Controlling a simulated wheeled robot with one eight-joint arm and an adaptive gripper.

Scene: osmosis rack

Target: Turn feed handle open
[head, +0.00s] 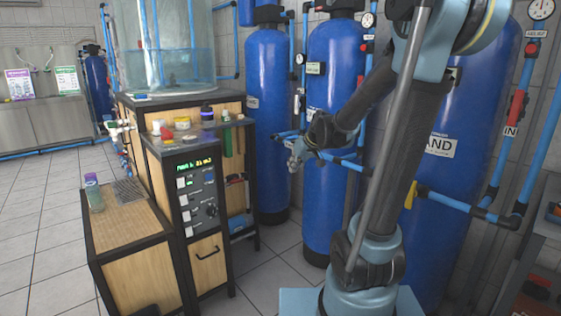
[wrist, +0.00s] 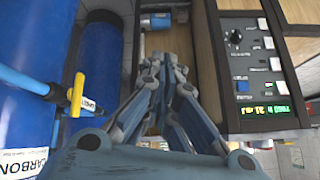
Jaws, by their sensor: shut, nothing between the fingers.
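Several valve handles show, but I cannot tell by a readable label which one is the feed handle. In the wrist view a yellow handle (wrist: 78,95) sits across a blue pipe at left, with a small white label beside it. In the head view a yellow handle (head: 411,194) shows on the pipes behind my arm, and a red handle (head: 516,105) is on the right pipe above an "IN" label. My gripper (head: 293,160) is shut and empty, in front of the blue tanks. In the wrist view my gripper (wrist: 165,60) is apart from the yellow handle, to its right.
A control cabinet (head: 204,195) with a green display stands left of my gripper; its panel (wrist: 255,75) is at right in the wrist view. Blue tanks (head: 268,110) and pipes stand behind. Small items lie on the cabinet top. Tiled floor (head: 40,215) is clear at left.

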